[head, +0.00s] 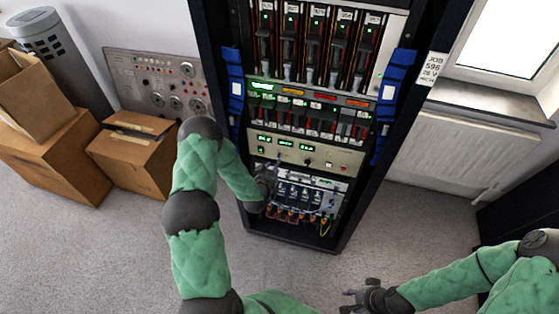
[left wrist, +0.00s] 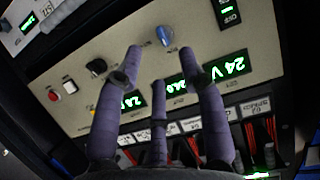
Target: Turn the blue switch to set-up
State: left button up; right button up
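The blue switch (left wrist: 164,36) is a small knob on a beige panel (left wrist: 60,55) in the left wrist view. I cannot read the marks around it, so its setting is unclear. My left gripper (left wrist: 160,62) has its purple-grey fingers spread, with the tips just short of the knob and nothing between them. In the head view my left gripper (head: 272,174) is at the left side of the rack, by the panel with green displays (head: 305,152). I cannot make out the switch there. My right gripper (head: 352,299) is open and empty, low in front of the rack.
A black knob (left wrist: 96,66) and a red button (left wrist: 70,87) share the panel, beside lit green displays (left wrist: 228,68). The black rack (head: 222,60) has blue straps. Cardboard boxes (head: 135,155) stand at left, a radiator (head: 470,150) at right. Floor in front is clear.

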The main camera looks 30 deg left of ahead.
aim_at(279, 157)
pick_arm(q)
jog(key=x, duration=0.6)
jog(key=shift+w, duration=0.1)
grip_shut()
